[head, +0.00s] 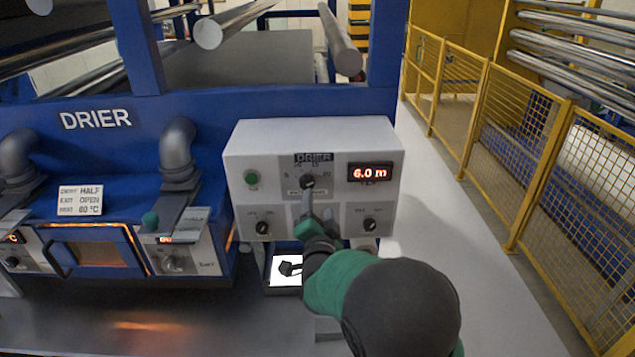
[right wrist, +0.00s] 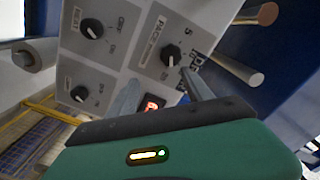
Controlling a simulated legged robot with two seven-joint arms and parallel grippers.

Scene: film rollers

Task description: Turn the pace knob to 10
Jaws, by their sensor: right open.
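The pace knob (head: 307,181) is a small black knob on the upper middle of the white DRIER control box (head: 240,155), with a numbered scale around it. The red display (head: 370,172) beside it reads 6.0 m. My right gripper (head: 308,204) is just below and in front of the knob in the head view. In the right wrist view the pace knob (right wrist: 170,54) lies just beyond the fingertips of my right gripper (right wrist: 160,84). The fingers are apart with nothing between them, and the knob looks untouched. My left gripper is out of view.
Two other black knobs, lower left (head: 262,228) and lower right (head: 370,224), and a green button (head: 251,178) share the box. A blue drier frame (head: 250,103) stands behind. A yellow mesh fence (head: 500,115) runs along the right, with clear grey floor before it.

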